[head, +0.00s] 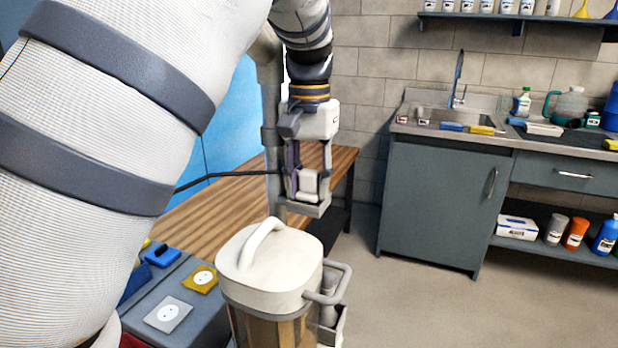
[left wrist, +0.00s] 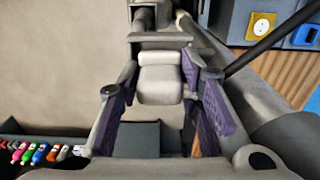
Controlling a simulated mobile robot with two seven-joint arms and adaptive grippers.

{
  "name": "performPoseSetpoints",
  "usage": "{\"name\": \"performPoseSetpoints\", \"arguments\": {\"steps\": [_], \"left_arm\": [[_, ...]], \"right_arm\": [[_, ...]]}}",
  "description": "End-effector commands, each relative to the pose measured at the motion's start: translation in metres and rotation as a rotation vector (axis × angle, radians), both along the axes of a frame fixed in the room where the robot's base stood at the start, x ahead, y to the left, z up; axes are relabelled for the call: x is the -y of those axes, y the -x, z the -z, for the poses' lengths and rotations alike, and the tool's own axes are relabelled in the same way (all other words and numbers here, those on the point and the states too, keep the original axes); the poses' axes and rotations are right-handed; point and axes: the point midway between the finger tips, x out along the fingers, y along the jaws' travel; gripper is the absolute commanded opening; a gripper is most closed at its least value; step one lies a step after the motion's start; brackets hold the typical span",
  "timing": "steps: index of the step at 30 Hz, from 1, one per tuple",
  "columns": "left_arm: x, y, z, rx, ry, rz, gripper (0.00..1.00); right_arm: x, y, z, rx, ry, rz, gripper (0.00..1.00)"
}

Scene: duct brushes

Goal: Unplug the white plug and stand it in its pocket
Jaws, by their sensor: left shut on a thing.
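My left gripper (head: 308,196) is shut on the white plug (head: 309,183), in the air above and behind the cream-lidded canister. The left wrist view shows the plug (left wrist: 160,80) as a pale block between the purple finger pads. A black cable (head: 225,174) runs left from the gripper in the head view. The white socket (head: 168,314) on the grey box is empty and apart from the plug. A grey holder (head: 338,325) shows partly at the canister's right side; I cannot tell whether it is the pocket. My right gripper is not in view.
A yellow socket (head: 201,278) and a blue socket (head: 160,255) sit on the grey box. The canister's lid (head: 268,262) has a raised handle. A wooden bench (head: 232,205) stands behind. Open floor (head: 420,300) lies to the right, before the sink cabinet (head: 440,200).

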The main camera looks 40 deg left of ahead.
Motion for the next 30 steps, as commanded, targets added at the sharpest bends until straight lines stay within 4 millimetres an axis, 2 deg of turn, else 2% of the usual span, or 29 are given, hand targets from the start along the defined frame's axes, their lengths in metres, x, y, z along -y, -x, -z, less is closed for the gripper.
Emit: {"name": "performPoseSetpoints", "arguments": {"steps": [8, 9, 11, 23, 26, 30], "left_arm": [[0.001, 0.001, 0.004, -0.008, 0.004, -0.001, 0.00], [0.001, 0.001, 0.004, -0.009, 0.004, -0.001, 0.42], [0.001, 0.001, 0.004, -0.010, 0.003, -0.001, 0.55], [0.000, 0.000, 0.001, -0.006, 0.002, -0.001, 0.56], [0.000, 0.000, -0.012, -0.002, 0.001, 0.001, 0.56], [0.000, -0.001, -0.050, 0.001, 0.002, 0.001, 0.56]], "right_arm": [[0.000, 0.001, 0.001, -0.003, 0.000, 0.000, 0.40], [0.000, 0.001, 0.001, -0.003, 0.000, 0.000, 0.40], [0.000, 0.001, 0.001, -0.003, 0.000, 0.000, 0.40], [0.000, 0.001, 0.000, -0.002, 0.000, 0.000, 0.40], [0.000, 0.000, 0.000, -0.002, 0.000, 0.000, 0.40], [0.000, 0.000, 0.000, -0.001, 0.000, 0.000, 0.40]]}}
